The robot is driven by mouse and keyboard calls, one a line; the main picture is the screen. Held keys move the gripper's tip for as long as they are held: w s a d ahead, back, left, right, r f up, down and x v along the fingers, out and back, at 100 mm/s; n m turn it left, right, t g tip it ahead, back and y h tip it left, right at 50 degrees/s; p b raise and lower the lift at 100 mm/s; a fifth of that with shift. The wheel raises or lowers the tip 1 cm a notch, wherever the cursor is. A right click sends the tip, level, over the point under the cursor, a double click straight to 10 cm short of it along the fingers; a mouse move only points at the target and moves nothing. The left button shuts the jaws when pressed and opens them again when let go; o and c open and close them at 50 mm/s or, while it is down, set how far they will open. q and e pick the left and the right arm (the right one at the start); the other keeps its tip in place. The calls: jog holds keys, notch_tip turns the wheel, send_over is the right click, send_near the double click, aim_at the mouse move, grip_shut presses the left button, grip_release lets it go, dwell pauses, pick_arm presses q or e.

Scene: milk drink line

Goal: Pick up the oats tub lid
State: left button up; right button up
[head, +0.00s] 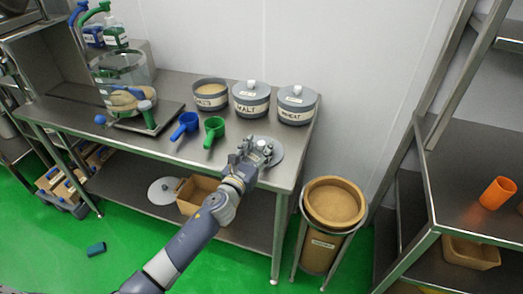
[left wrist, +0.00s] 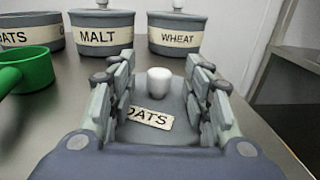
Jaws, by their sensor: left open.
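The oats tub lid (head: 277,155) is a grey disc lying flat on the steel table. In the left wrist view the oats tub lid (left wrist: 181,104) shows its white knob (left wrist: 159,83) and an "OATS" label. My left gripper (head: 262,147) is over the lid. In the left wrist view its fingers (left wrist: 159,90) are open, one on each side of the knob, with gaps between. I cannot tell whether they touch the lid. The open oats tub (head: 210,102) stands at the back of the table. My right gripper is not in view.
The malt tub (head: 251,109) and wheat tub (head: 296,119) stand lidded behind the gripper. A green scoop (head: 214,127) and a blue scoop (head: 186,122) lie to the left. A round brown-filled bin (head: 320,245) stands right of the table. A shelf with an orange cup (head: 497,193) is far right.

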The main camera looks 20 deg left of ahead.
pick_arm(q)
grip_shut()
dwell(0.3)
